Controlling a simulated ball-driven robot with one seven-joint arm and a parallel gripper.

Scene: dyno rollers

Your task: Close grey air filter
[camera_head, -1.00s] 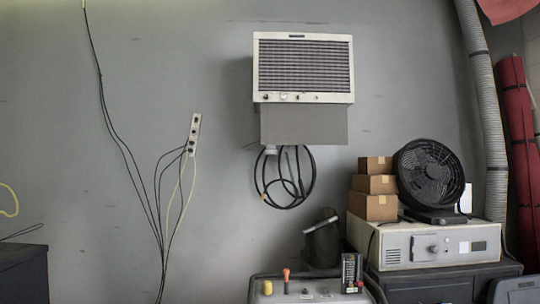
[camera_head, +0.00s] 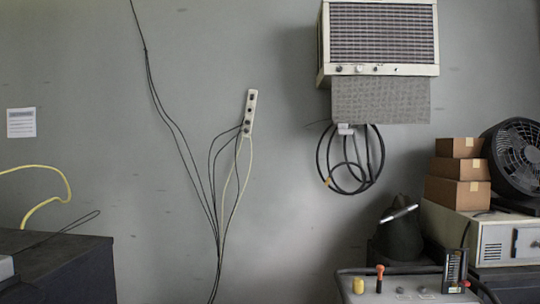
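A white wall unit (camera_head: 327,70) with a louvred front is mounted on the wall at the upper right; its top is cut off by the picture edge. A flat grey panel (camera_head: 380,102), rough like filter mesh, sticks out below the unit's lower edge. It looks like the grey air filter. Its upper part is hidden behind or inside the unit. My gripper and arm are not in view.
A black coiled cable (camera_head: 352,175) hangs below the panel. Under it stand a cart top (camera_head: 408,291) with small tools and a dark bag (camera_head: 398,235). Boxes (camera_head: 458,168) and a black fan (camera_head: 520,165) are at the right. A dark cabinet (camera_head: 75,265) is lower left.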

